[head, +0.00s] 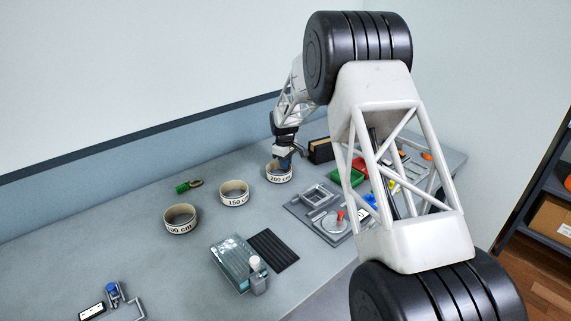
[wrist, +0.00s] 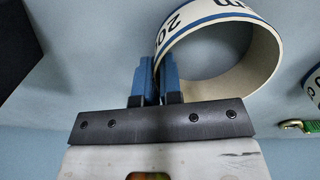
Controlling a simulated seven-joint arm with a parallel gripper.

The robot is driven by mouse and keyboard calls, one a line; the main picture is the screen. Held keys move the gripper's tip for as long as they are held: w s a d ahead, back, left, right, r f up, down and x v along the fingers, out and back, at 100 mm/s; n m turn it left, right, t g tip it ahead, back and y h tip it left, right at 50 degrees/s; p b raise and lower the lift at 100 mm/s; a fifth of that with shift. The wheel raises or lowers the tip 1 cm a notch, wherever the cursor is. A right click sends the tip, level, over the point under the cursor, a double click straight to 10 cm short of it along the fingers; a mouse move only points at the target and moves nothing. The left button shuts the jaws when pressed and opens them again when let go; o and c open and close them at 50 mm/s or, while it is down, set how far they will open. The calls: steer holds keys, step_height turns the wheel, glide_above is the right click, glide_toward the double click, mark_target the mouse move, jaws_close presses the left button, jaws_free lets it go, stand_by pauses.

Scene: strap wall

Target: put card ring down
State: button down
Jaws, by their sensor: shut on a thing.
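The card ring (head: 279,176) is a short pale band with blue edges and the print "200 cm". It is the rightmost of three such rings in the head view and upright, with its opening up. My gripper (head: 287,161) reaches down to its rim from above. In the wrist view the blue fingertips (wrist: 159,68) are shut on the wall of this ring (wrist: 262,62), which lies to their right. I cannot tell whether its bottom edge touches the table (head: 120,240) or hangs just above it.
A "150 cm" ring (head: 234,196) and a "100 cm" ring (head: 181,222) stand to the left. A green item (head: 183,187) lies behind them. A grey fixture plate (head: 300,208), a green tray (head: 347,178) and a dark block (head: 320,151) are to the right. A clear-topped box (head: 236,262) stands in front.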

steer(key=c, duration=1.3)
jaws_free()
steer(key=shift+r, duration=0.1)
steer(key=shift+w+a+r, duration=0.1)
steer(key=shift+r, duration=2.9)
steer(key=shift+a+r, duration=0.1)
steer(key=shift+r, duration=2.9)
steer(key=shift+r, duration=0.1)
